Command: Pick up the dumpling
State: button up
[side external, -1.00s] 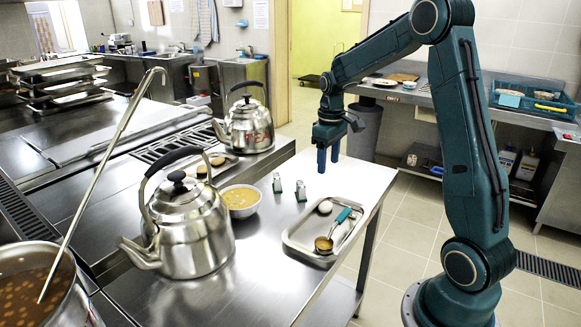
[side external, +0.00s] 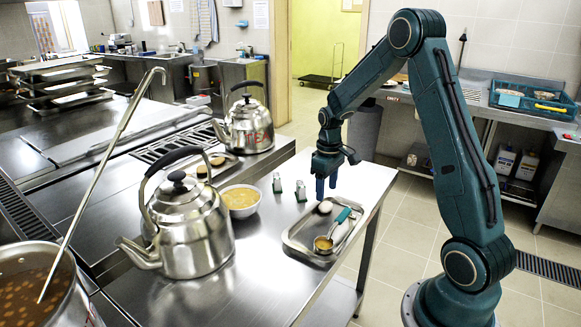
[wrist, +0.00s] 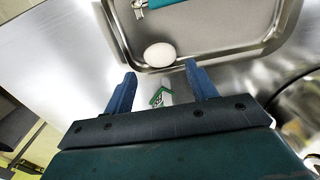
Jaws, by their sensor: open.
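A small white rounded piece, which I take for the dumpling (side external: 325,207), lies at the far end of a shallow metal tray (side external: 290,241). In the wrist view the dumpling (wrist: 160,55) sits inside the tray's rim, just beyond my fingertips. My gripper (side external: 326,188) points down above that end of the tray. Its two blue fingers are apart with nothing between them, as the wrist view also shows (wrist: 160,72). A ladle with a teal handle (side external: 343,215) lies in the same tray; its bowl is nearer the camera.
Two small shakers (side external: 300,191) stand left of the tray; a green-labelled one (wrist: 160,97) shows between my fingers' bases. A bowl of soup (side external: 240,201) and a large kettle (side external: 185,225) stand further left. Bare steel counter lies in front of the tray.

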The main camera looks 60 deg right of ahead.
aim_at(326, 203)
jog(key=shift+s+f, duration=0.1)
jog(key=shift+f, duration=2.5)
jog(key=c, duration=0.8)
